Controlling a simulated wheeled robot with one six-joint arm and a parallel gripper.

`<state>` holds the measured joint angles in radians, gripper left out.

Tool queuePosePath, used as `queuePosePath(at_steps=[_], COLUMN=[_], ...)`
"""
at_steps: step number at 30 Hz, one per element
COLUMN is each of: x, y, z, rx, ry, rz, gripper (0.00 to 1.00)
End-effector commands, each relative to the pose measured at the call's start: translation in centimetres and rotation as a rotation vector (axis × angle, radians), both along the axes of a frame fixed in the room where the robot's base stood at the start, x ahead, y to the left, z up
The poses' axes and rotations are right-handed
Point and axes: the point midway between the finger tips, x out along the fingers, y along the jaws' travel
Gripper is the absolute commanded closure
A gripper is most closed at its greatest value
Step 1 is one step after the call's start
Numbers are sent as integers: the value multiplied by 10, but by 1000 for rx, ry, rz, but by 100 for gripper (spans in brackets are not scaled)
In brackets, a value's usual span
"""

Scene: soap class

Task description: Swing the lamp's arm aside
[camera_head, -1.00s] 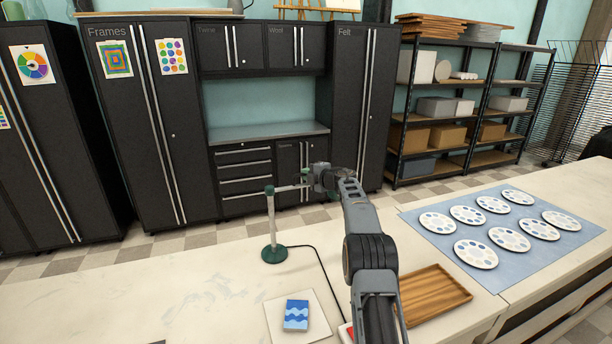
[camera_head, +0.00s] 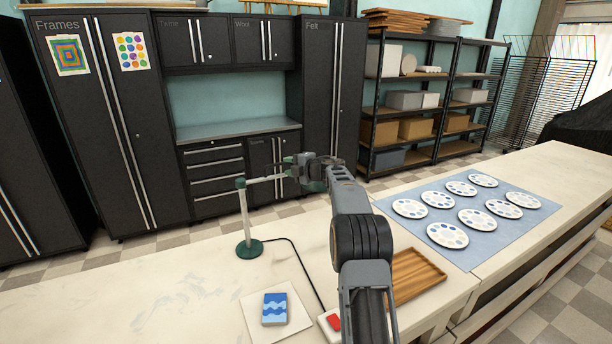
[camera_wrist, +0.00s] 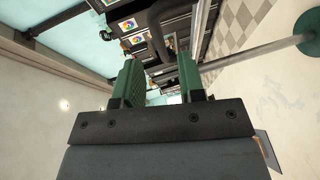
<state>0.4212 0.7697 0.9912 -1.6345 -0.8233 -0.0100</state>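The lamp has a round green base (camera_head: 249,248), a grey upright post and a thin arm (camera_head: 262,180) reaching right from the post's top. It stands at the back edge of the pale counter. My gripper (camera_head: 291,169) is at the arm's right end, so the lamp's far end is hard to make out. In the wrist view my gripper (camera_wrist: 158,72) shows two green fingers, apart. The lamp's base (camera_wrist: 308,32) is at upper right there, with a grey rod running from it towards the right finger. I cannot tell whether the fingers touch the lamp.
A blue wave-patterned block (camera_head: 275,309) lies on a white square (camera_head: 295,327). A box with a red top (camera_head: 332,322), a black cable and a wooden tray (camera_head: 415,274) are nearby. Paint palettes lie on a blue mat (camera_head: 480,252) at right. The counter's left is clear.

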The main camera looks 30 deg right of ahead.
Motion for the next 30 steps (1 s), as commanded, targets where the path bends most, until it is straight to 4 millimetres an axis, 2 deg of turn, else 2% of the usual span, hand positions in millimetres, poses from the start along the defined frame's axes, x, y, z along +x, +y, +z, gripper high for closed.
queuePosePath(at_steps=[1, 6, 12, 18, 30], x=[-11, -39, -61, -69, -70], y=[-6, -18, -28, -31, -31], z=[-1, 6, 11, 14, 14], rx=[-1, 0, -1, 0, 0], ry=[-2, -2, -1, -1, -1], rz=[-3, -3, -1, 0, 0], gripper=[64, 64, 64, 64, 64])
